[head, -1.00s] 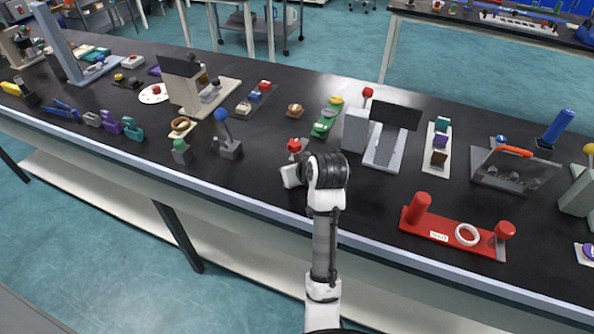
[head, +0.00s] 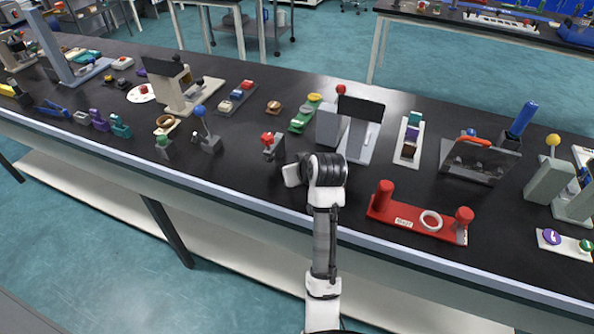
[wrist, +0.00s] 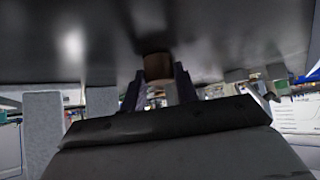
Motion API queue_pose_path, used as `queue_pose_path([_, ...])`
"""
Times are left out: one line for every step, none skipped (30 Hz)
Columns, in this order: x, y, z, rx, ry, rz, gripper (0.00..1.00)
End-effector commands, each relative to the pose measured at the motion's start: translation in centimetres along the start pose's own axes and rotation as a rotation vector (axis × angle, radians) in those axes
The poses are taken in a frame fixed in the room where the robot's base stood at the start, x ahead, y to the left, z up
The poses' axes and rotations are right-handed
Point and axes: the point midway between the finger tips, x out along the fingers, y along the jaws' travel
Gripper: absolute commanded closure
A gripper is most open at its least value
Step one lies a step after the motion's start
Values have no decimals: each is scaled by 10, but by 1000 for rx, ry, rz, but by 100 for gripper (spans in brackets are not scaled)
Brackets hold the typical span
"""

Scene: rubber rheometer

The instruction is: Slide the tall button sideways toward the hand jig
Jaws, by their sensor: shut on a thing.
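In the wrist view, a short brown round piece (wrist: 158,67), which looks like the tall button, stands between the two dark fingers of my gripper (wrist: 158,88). The gripper is shut on it, close to the dark table surface. In the head view my gripper (head: 322,172) is over the table near its front edge; my own wrist hides the fingertips and the held piece. A red stand (head: 420,225) with two red posts and a white ring lies to its right. I cannot tell for sure which fixture is the hand jig.
A grey fixture with a dark panel (head: 361,108) stands behind my gripper. A white tray of coloured blocks (head: 403,156) is behind on the right. The front table edge is near.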

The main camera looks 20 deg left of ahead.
Motion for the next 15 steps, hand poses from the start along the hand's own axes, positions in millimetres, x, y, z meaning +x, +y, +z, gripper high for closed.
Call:
queue_pose_path([0, 0, 0, -1, 0, 0, 92])
queue_pose_path([0, 0, 0, -1, 0, 0, 92])
queue_pose_path([0, 0, 0, 0, 0, 0, 92])
queue_pose_path([0, 0, 0, 0, 0, 0, 92])
queue_pose_path([0, 0, 0, 0, 0, 0, 92])
queue_pose_path([0, 0, 0, 0, 0, 0, 92])
queue_pose_path([0, 0, 0, 0, 0, 0, 92])
queue_pose_path([0, 0, 0, 0, 0, 0, 92])
queue_pose_path([0, 0, 0, 0, 0, 0, 92])
queue_pose_path([0, 0, 0, 0, 0, 0, 68])
queue_pose_path([0, 0, 0, 0, 0, 0, 64])
queue_pose_path([0, 0, 0, 0, 0, 0, 58])
queue_pose_path([0, 0, 0, 0, 0, 0, 54])
queue_pose_path([0, 0, 0, 0, 0, 0, 51])
queue_pose_path([0, 0, 0, 0, 0, 0, 45])
